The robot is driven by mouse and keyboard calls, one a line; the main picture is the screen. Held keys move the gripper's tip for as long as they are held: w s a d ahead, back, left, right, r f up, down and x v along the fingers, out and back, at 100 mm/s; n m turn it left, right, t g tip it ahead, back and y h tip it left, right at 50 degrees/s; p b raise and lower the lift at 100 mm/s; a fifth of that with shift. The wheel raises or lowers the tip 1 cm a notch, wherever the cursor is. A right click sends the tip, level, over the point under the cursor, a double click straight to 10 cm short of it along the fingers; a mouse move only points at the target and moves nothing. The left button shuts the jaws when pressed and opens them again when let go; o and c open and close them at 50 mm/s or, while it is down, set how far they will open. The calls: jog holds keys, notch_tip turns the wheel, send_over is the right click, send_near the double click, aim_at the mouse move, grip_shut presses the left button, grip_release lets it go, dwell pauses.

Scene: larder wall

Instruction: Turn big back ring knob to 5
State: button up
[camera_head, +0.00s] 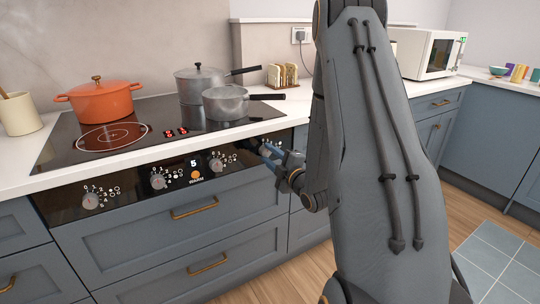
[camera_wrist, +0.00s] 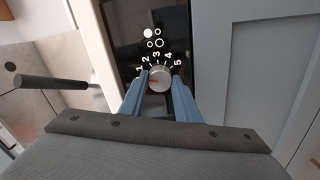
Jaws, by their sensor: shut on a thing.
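A round grey knob (camera_wrist: 160,75) on the black control panel (camera_wrist: 150,20) shows in the wrist view, with the figures 1 to 5 in an arc above it. Its red mark points left, below the 1. Of the ring symbols beyond the figures, the upper left one is filled white. My gripper (camera_wrist: 159,82) is shut on this knob, one blue finger on each side. In the head view my gripper (camera_head: 272,156) is at the right end of the panel, mostly covering that knob.
Other knobs (camera_head: 91,200) line the panel to the left, with a lit display (camera_head: 194,163) showing 5. An orange pot (camera_head: 98,101) and two grey pans (camera_head: 229,103) stand on the hob above. Drawer handles (camera_head: 194,209) stick out below.

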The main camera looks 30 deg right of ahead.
jog(key=m, duration=0.3)
jog(key=shift+m+p, duration=0.35)
jog(key=shift+m, duration=0.05)
jog(key=m+p, duration=0.1)
jog(key=m, duration=0.2)
jog(key=shift+m, duration=0.3)
jog(key=m+p, duration=0.1)
jog(key=m, duration=0.5)
jog(key=shift+m+p, duration=0.3)
jog(key=shift+p, duration=0.05)
jog(key=m+p, duration=0.2)
jog(key=m, duration=0.4)
jog(key=m+p, duration=0.1)
jog(key=m, duration=0.5)
jog(key=shift+p, duration=0.3)
jog(key=shift+m, duration=0.4)
jog(key=o, duration=1)
jog(key=shift+o, duration=0.2)
